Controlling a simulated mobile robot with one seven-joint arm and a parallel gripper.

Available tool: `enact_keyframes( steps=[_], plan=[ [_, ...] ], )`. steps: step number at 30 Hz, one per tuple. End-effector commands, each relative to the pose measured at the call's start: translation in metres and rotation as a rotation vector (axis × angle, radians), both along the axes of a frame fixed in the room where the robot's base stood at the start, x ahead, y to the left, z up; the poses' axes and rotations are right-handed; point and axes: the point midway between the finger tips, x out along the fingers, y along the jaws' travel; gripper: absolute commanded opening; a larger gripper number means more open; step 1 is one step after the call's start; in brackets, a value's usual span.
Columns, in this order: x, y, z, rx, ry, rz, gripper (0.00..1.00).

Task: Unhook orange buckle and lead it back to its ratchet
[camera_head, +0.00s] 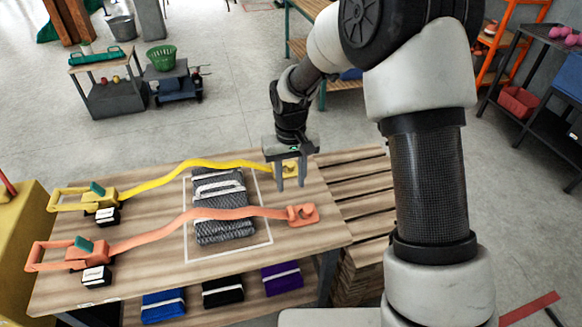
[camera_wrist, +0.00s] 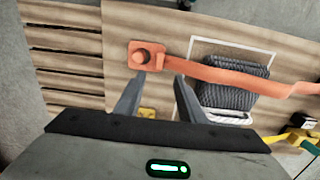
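The orange buckle (camera_head: 302,214) lies at the right end of the orange strap (camera_head: 190,219), near the table's right edge, around a round peg as the wrist view shows (camera_wrist: 146,54). The strap runs left over the dark folded net (camera_head: 222,225) to the orange ratchet (camera_head: 72,254). My gripper (camera_head: 291,186) is above the table, behind the orange buckle in the head view. Its fingers are apart and nothing shows between them; the wrist view shows the fingertips (camera_wrist: 160,80) just short of the buckle. The yellow buckle (camera_head: 290,166) is partly hidden behind my gripper.
A yellow strap (camera_head: 200,164) runs from the yellow ratchet (camera_head: 80,201) across the table's far side. A white outline (camera_head: 262,245) surrounds the net. Small black-and-white blocks (camera_head: 97,276) sit by the ratchets. A pallet stack (camera_head: 352,190) stands right of the table.

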Motion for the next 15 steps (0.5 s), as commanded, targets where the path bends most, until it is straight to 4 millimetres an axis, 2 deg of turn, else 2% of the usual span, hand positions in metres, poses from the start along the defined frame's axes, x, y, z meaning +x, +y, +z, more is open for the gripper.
enact_keyframes(
  steps=[1, 6, 15],
  plan=[
    [-0.001, 0.0, -0.012, -0.001, 0.004, 0.001, 0.36],
    [-0.001, 0.0, -0.047, -0.001, 0.004, 0.001, 0.36],
    [-0.001, 0.0, -0.097, -0.001, 0.002, 0.001, 0.36]
  ],
)
